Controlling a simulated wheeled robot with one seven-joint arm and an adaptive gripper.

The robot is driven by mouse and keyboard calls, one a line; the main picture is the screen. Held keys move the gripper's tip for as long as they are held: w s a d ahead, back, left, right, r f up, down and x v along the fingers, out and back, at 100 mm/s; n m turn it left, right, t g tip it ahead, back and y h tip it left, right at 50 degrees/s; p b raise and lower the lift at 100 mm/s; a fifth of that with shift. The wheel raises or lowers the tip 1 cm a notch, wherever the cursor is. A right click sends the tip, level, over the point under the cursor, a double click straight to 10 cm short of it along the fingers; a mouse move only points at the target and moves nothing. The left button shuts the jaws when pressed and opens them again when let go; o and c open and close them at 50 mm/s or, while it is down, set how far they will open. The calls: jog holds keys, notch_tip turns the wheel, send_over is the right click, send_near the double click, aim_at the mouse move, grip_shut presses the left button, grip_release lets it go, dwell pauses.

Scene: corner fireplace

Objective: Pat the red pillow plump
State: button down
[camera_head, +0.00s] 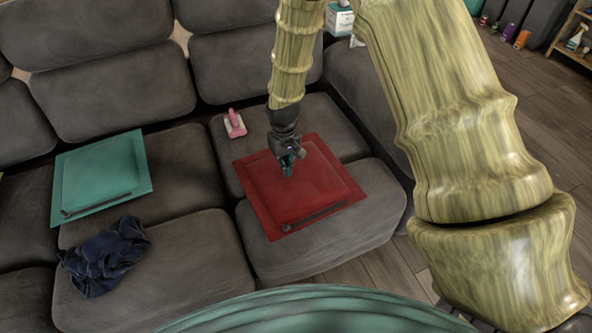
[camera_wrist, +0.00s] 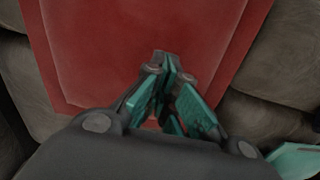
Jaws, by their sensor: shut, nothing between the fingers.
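The red pillow (camera_head: 318,184) lies flat on the right seat cushions of the grey sofa in the head view. It is square, with a raised middle and a dark strip along its near edge. It also fills the upper middle of the wrist view (camera_wrist: 100,50). My gripper (camera_head: 287,168) is over the pillow's far-left part, pointing down, with teal fingers. In the wrist view the fingers (camera_wrist: 168,65) are together and hold nothing. I cannot tell whether the fingertips touch the pillow or hover just above it.
A teal pillow (camera_head: 100,176) and a crumpled dark blue cloth (camera_head: 104,257) lie on the sofa (camera_head: 185,175) to the left. A pink and white object (camera_head: 235,123) lies just behind the red pillow. A tissue box (camera_head: 339,20) and a low shelf (camera_head: 572,38) stand farther back.

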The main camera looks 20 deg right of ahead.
aim_at(296, 170)
jog(key=shift+f, duration=0.7)
jog(key=shift+w+d+r+p, duration=0.1)
jog(key=shift+d+r+p, duration=0.45)
jog(key=shift+r, duration=0.1)
jog(key=shift+w+d+r+p, duration=0.15)
jog(key=shift+d+r+p, duration=0.8)
jog(key=shift+d, duration=0.3)
jog(key=shift+f, duration=0.1)
jog(key=shift+f+b, duration=0.55)
jog(key=shift+f, duration=0.95)
